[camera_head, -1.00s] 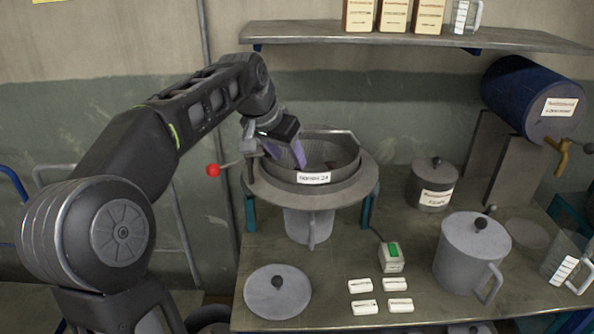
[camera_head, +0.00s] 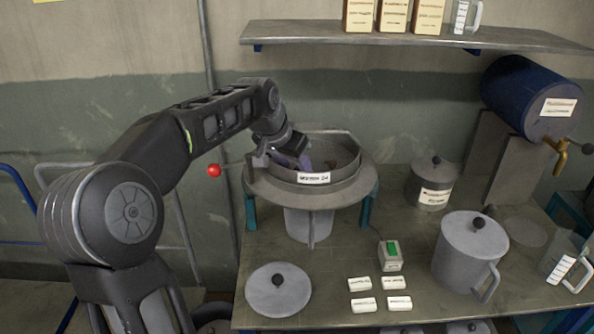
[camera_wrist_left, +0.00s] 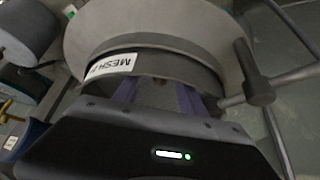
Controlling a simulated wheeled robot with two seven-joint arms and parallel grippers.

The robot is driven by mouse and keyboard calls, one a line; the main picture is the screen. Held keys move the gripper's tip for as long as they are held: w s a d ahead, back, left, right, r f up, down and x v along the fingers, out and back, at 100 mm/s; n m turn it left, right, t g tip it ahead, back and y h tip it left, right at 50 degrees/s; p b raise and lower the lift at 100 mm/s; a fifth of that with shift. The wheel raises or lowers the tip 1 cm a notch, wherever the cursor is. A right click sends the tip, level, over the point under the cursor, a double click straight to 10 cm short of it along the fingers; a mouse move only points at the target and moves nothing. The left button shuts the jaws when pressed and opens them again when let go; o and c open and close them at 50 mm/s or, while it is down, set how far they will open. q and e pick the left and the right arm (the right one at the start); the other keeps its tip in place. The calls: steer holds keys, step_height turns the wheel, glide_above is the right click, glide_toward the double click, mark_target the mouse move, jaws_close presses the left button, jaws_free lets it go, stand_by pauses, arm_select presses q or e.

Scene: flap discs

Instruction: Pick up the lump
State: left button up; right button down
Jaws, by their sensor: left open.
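A small brown lump (camera_head: 331,163) lies inside the round grey sieve (camera_head: 345,186), which carries a white mesh label. My left gripper (camera_head: 303,162), with purple fingers, reaches into the left side of the sieve, to the left of the lump and apart from it in the head view. The fingers are open with nothing seen between them. In the left wrist view both fingers (camera_wrist_left: 158,98) point into the sieve (camera_wrist_left: 150,40); the lump cannot be made out clearly there. My right gripper is not in view.
A lidded pot (camera_head: 467,255), a lidded jar (camera_head: 433,186), a loose lid (camera_head: 278,290) and small white blocks (camera_head: 393,283) stand on the table. A shelf (camera_head: 400,37) runs above.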

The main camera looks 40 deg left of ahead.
arm_select(q)
steer(key=shift+c, duration=0.3)
jaws_close()
stand_by(0.4)
